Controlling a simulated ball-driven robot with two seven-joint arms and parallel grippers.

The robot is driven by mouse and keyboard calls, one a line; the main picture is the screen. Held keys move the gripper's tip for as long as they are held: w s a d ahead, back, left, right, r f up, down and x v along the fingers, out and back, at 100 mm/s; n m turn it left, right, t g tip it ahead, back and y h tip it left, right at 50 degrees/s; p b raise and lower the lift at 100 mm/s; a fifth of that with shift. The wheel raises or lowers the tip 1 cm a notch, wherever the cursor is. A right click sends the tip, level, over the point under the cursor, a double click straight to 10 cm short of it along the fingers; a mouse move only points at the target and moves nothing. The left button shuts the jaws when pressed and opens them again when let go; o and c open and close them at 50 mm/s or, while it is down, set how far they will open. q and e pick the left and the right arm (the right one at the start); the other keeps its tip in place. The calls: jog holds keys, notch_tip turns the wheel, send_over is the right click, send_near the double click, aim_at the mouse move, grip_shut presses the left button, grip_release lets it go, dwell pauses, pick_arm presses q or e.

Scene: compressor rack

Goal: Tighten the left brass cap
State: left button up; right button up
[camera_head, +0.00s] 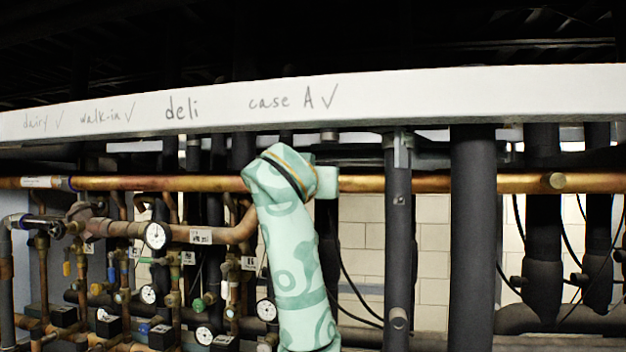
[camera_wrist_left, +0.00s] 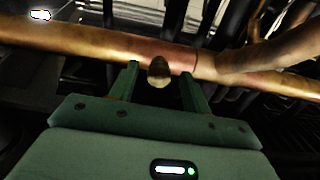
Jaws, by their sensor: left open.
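The left brass cap (camera_wrist_left: 158,72) is a small rounded stub on the copper pipe (camera_wrist_left: 80,42) in the left wrist view. My left gripper (camera_wrist_left: 161,84) is open, one green finger on either side of the cap. Gaps show between the cap and both fingers, and I see no contact. In the head view, my mint patterned left arm rises to the copper pipe (camera_head: 155,184), and its wrist hides the cap and the fingertips. Another brass cap (camera_head: 553,181) sits on the same pipe at the right. My right gripper is not in view.
A white beam (camera_head: 420,100) with handwritten labels runs above the pipe. Dark insulated vertical pipes (camera_head: 473,230) stand right of my arm. Gauges (camera_head: 156,236), valves and smaller copper pipes crowd the left. A pale block wall (camera_head: 433,235) lies behind.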

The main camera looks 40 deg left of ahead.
pick_arm(q)
jog(key=shift+d, duration=0.1)
jog(key=c, duration=0.8)
jog(key=shift+c, duration=1)
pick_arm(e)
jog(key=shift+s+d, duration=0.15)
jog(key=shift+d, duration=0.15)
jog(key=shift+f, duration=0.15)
pick_arm(q)
jog(key=m+b, duration=1.2)
jog(key=m, duration=1.6)
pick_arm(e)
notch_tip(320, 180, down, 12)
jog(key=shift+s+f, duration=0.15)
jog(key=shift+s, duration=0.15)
pick_arm(q)
jog(key=shift+b, duration=0.3)
